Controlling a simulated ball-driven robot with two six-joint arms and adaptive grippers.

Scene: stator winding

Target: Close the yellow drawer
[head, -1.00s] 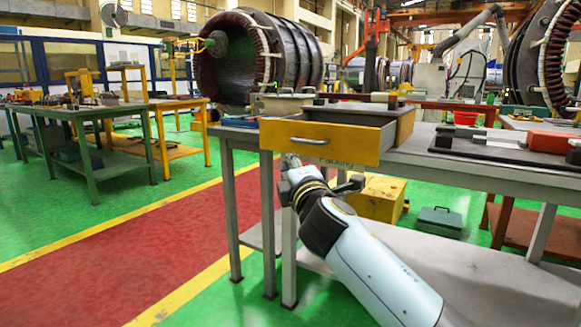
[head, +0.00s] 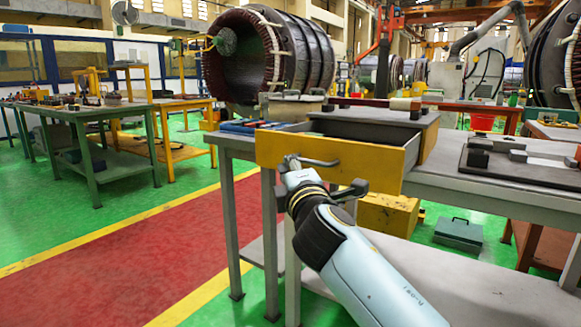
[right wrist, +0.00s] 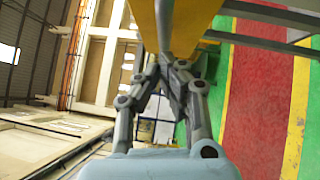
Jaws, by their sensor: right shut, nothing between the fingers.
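The yellow drawer (head: 370,165) is pulled out of its grey cabinet (head: 418,121) on the workbench. Its dark inside shows behind the yellow front. A grey bar handle (head: 318,162) is on that front. My right gripper (head: 290,161) is shut and empty, with its tips in front of the drawer front at the handle's left end. I cannot tell whether they touch. My left gripper is not in view.
The grey workbench (head: 480,188) carries a blue tray (head: 246,126) left of the drawer and a dark board (head: 530,172) with tools on the right. A yellow box (head: 388,213) and a green case (head: 459,231) are under it.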

